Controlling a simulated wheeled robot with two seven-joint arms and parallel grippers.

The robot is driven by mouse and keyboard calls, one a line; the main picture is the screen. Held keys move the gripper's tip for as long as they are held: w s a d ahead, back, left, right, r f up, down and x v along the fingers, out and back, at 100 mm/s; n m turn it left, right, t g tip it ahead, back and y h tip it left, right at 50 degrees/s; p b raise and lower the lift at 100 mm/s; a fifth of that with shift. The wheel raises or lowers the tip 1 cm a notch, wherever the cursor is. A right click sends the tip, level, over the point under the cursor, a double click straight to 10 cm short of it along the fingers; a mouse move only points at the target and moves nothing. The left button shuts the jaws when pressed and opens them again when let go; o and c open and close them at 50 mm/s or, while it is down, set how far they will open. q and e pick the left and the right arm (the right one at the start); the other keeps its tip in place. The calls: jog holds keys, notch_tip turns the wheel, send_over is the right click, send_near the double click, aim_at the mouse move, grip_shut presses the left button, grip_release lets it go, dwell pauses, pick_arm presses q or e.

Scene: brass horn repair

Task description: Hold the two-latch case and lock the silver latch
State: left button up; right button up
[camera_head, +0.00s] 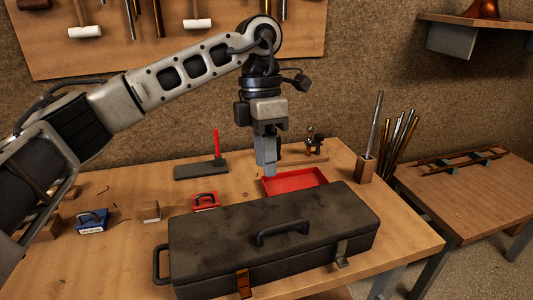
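The black two-latch case (225,230) lies on the front of the workbench with its lid down. A copper-brown latch (243,284) is on the left of its front face. The silver latch (342,253) is on the right of that face; it is too small to tell whether it is locked. A dark handle (284,231) is on the lid. My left gripper (267,172) points down behind the case, in front of the red tray's left end, apart from the case. Its fingers overlap edge-on, so their opening cannot be seen. My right gripper is not in view.
Behind the case are a red tray (318,176), a small red box (205,201) and a dark block with a red upright (201,170). A blue box (92,220) and wooden block (150,211) stand left. A wooden holder with a rod (366,166) stands at the right.

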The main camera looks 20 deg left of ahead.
aim_at(271, 227)
pick_arm(q)
jog(key=f, duration=0.5)
jog(key=s+d+f, duration=0.1)
jog(key=f, duration=0.4)
jog(key=s+d+f, duration=0.1)
jog(key=f, duration=0.4)
jog(key=shift+s+f, duration=0.15)
jog(key=shift+s, duration=0.05)
grip_shut()
dwell(0.8)
